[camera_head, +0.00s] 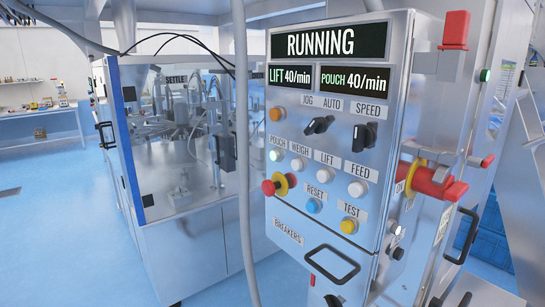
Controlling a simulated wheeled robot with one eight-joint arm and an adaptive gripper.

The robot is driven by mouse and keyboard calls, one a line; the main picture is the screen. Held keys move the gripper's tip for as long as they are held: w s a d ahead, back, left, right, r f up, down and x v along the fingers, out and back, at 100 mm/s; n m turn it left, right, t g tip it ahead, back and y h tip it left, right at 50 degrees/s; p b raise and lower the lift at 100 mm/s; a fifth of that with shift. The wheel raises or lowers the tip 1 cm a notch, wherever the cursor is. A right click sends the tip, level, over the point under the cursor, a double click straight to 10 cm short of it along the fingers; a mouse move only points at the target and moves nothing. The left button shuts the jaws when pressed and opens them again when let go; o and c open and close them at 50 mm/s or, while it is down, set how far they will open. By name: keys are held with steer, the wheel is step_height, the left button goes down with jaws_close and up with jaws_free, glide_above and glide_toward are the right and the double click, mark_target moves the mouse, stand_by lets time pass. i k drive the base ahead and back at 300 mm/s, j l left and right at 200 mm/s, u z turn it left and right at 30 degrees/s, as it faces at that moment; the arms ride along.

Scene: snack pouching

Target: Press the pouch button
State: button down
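The pouch button (276,155) is a small round button, pale greenish-white, below the POUCH label on the front of the steel control panel (340,225). It is the leftmost of a row. The weigh button (297,164), lift button (323,173) and feed button (357,189) are whitish and lie to its right. The top display (322,42) reads RUNNING. Two smaller displays read LIFT 40/min and POUCH 40/min (355,80). I cannot make out my gripper in this view.
A red mushroom knob (268,188) on a yellow base sits just below the pouch button. A grey vertical pipe (242,150) runs close to the panel's left edge. A red rotary handle (440,185) juts out at right. A glazed machine (180,170) stands behind left.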

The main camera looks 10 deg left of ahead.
mark_target(274, 154)
steer(key=i+u, duration=0.1)
steer(key=u, duration=0.3)
steer(key=i+u, duration=0.1)
steer(key=u, duration=0.3)
steer(key=i+u, duration=0.1)
steer(key=u, duration=0.3)
steer(key=i+u, duration=0.1)
steer(key=u, duration=0.25)
